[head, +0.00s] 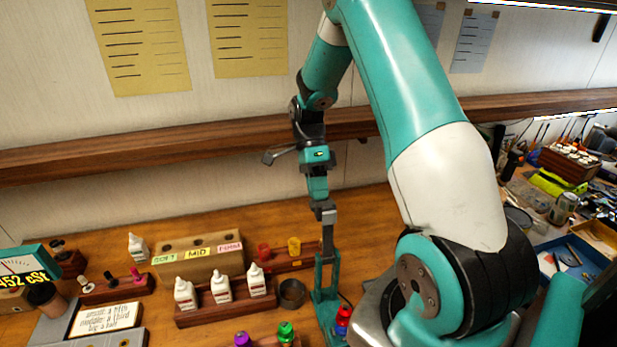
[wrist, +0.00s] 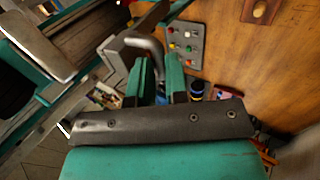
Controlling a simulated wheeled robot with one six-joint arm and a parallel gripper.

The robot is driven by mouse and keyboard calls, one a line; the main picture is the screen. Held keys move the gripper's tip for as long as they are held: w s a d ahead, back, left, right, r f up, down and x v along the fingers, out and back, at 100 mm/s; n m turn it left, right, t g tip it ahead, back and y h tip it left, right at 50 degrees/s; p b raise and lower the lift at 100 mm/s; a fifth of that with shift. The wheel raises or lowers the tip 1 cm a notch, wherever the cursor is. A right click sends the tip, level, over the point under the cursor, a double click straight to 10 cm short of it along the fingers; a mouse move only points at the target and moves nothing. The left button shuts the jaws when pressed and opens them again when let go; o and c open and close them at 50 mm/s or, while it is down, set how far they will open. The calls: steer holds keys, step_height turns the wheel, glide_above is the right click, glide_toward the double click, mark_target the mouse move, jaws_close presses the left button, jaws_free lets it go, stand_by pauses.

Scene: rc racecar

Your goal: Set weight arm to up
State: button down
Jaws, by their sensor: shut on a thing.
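The weight arm seems to be the grey metal bar of the teal stand (head: 324,285), which rises from the bench in the head view. Its grey upper part (head: 328,240) is upright, just below my gripper (head: 325,205). In the wrist view a bent, rounded grey bar (wrist: 148,45) reaches to the teal fingers of my gripper (wrist: 160,75), which are closed around its end. The exact contact is partly hidden by the fingers. My gripper points down at the stand from above.
White bottles (head: 221,288) stand in a wooden rack left of the stand, with a labelled wooden block (head: 197,258) behind. A dark cup (head: 292,293) is close to the stand. A button panel (wrist: 182,45) lies beyond the fingers. A wooden shelf (head: 150,148) crosses the wall behind my arm.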

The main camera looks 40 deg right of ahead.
steer(key=shift+w+f+g, duration=0.15)
steer(key=shift+f+g, duration=0.15)
steer(key=shift+f, duration=1)
steer(key=shift+d, duration=0.1)
steer(key=c, duration=1.1)
jaws_free()
steer(key=shift+w+d+f, duration=0.1)
steer(key=shift+w, duration=0.05)
steer(key=shift+c, duration=0.3)
steer(key=v, duration=1.3)
steer(key=shift+d+r+p, duration=0.2)
steer(key=shift+r+p, duration=0.2)
steer(key=shift+r, duration=0.05)
